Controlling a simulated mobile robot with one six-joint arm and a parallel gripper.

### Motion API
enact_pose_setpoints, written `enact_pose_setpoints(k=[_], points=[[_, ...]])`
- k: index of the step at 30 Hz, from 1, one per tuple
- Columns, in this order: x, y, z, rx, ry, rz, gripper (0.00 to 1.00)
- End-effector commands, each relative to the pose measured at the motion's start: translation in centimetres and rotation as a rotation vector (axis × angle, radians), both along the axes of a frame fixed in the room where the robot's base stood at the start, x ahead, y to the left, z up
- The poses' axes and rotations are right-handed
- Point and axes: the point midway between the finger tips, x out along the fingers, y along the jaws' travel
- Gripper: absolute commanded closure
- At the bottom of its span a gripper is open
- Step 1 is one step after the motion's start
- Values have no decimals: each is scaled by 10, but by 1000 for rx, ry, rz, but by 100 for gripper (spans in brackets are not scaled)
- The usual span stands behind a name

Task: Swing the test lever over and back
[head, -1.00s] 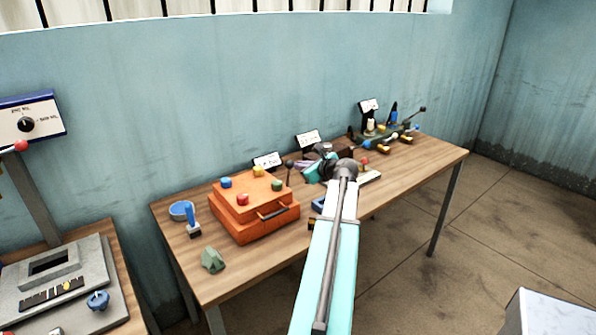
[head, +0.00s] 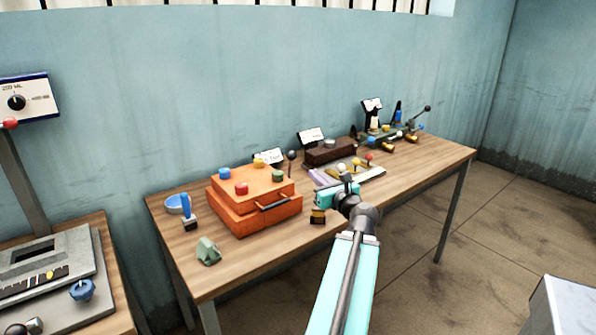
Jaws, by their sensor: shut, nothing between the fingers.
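My gripper (head: 347,178) is beyond the turquoise wrist, over the front middle of the wooden table. It is shut and empty; its fingers are small and partly hidden by my wrist. Several levers are in view, and I cannot tell which is the test lever. A dark-knobbed lever (head: 291,156) stands upright behind the right end of the orange box. A red-knobbed lever (head: 369,157) is on the pale plate just right of my gripper. A black-knobbed lever (head: 426,109) leans right at the table's far right end.
The orange box (head: 254,212) with coloured knobs stands left of my gripper. A brown block (head: 329,153) is behind it. The front right of the wooden table (head: 425,170) is bare.

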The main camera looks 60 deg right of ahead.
Motion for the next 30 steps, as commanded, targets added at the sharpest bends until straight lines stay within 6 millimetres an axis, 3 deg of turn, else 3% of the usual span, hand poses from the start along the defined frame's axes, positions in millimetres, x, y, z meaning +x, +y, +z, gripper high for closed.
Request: enact_pose_setpoints(k=[17, 30], points=[[-1, -3, -4, 0, 1, -4, 100], [26, -22, -4, 1, 1, -3, 100]])
